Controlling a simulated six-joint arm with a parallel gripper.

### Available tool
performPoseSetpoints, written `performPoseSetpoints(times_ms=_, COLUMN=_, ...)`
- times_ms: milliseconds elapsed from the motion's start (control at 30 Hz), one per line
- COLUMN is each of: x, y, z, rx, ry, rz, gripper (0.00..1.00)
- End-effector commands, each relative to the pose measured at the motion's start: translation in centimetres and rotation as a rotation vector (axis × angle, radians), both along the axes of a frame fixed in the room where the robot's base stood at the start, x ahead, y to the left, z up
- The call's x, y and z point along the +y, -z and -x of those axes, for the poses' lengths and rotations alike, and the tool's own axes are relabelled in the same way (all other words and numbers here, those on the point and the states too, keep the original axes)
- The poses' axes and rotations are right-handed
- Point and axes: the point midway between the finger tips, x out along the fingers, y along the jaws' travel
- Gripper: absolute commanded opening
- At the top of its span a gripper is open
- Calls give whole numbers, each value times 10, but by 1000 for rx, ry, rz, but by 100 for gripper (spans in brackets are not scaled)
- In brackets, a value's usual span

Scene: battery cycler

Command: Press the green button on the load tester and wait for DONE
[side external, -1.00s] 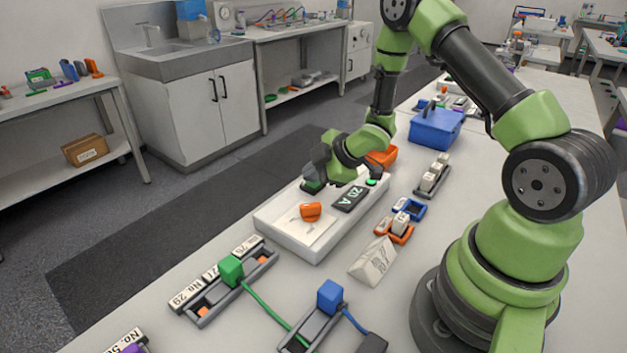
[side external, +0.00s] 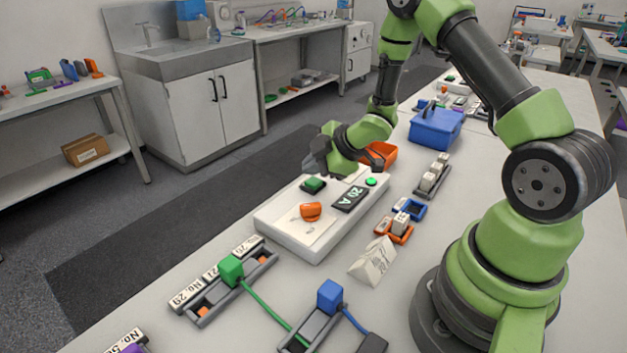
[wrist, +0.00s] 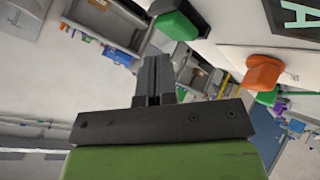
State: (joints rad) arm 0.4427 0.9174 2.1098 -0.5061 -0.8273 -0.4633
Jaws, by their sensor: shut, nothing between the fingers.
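The load tester (side external: 290,244) is a white box on the bench with a dark display (side external: 350,199) reading "20 A". A green block-like button (side external: 314,185) on a dark base sits at its far left. It also shows in the wrist view (wrist: 180,22). A bright green round spot (side external: 371,181), button or lamp, is at the far right. An orange knob (side external: 311,211) is near the middle, also seen in the wrist view (wrist: 263,72). My gripper (side external: 322,170) is shut and empty, just above and beyond the green block, apparently apart from it. Its closed fingers (wrist: 157,68) show in the wrist view. No DONE is readable.
An orange bin (side external: 379,155) and a blue box (side external: 436,128) stand behind the tester. Small battery holders (side external: 399,228) and a white folded sign (side external: 373,260) are to its right. Trays with green (side external: 231,269) and blue (side external: 330,296) clips lie in front.

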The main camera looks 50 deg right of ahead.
Motion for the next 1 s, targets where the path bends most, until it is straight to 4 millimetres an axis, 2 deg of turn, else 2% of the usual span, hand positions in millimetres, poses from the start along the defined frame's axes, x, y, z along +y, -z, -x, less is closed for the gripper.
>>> performPoseSetpoints(times_ms=167, x=0, y=-6, z=-1, rx=-2, ry=0, rz=1, gripper=0)
performPoseSetpoints(times_ms=600, x=0, y=-47, z=0, rx=-2, ry=0, rz=1, gripper=0)
performPoseSetpoints(times_ms=1000, x=0, y=-50, z=0, rx=0, ry=0, rz=0, gripper=0)
